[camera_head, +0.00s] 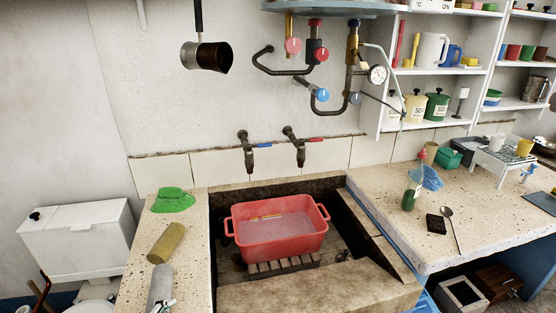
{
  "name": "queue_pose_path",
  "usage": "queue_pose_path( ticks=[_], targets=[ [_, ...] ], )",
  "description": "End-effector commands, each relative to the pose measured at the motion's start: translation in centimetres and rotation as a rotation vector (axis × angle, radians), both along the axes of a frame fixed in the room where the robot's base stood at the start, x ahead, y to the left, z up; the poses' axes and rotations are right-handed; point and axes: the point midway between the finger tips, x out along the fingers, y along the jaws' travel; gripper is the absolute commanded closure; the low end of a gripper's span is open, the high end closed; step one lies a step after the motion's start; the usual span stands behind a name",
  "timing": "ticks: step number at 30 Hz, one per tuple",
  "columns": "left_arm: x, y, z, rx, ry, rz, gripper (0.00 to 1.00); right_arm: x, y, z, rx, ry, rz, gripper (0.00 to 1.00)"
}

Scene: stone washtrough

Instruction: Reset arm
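A red plastic basin (278,250) with two side handles sits in the stone washtrough (310,292), on a slatted wooden rack (284,265). The basin holds pale, cloudy water, with a small orange-yellow strip near its far side. Two wall taps, a left one (246,150) with a blue handle and a right one (298,147) with a red handle, are above the trough.
A green cloth (173,200), a tan cylinder (166,243) and a grey flat item (160,287) lie on the left ledge. The right counter (470,222) holds a green bottle (410,198), a spoon (451,229) and a rack with cups. A dark pot (206,57) hangs on the wall.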

Motion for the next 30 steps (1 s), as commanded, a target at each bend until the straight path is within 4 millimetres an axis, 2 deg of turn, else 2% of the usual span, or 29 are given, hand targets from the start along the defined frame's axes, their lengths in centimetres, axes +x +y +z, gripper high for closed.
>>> queue_pose_path(
  ticks=[1,3,12,15,21,30],
  targets=[
    [-1.5,1.5,-0.6,-0.038,0.012,0.107,0.43,0.0,0.0,0.0,0.0,0.0,0.0,0.74],
    [-3.2,3.7,-1.1,-0.075,0.017,0.242,0.43,0.0,0.0,0.0,0.0,0.0,0.0,0.74],
    [-11.2,12.1,-2.4,-0.134,0.013,0.716,0.43,0.0,0.2,0.0,0.004,0.0,-0.003,0.74],
    [-9.9,10.1,-4.7,-0.21,0.01,0.68,0.43,0.1,0.3,0.1,0.006,-0.001,-0.004,0.74],
    [-8.7,6.2,-9.2,-0.382,0.011,0.634,0.43,0.1,0.3,0.1,0.009,-0.001,-0.006,0.74],
    [-9.0,-0.2,-16.5,-0.735,0.002,0.603,0.43,0.1,0.3,0.1,0.009,-0.001,-0.006,0.74]
  ],
)
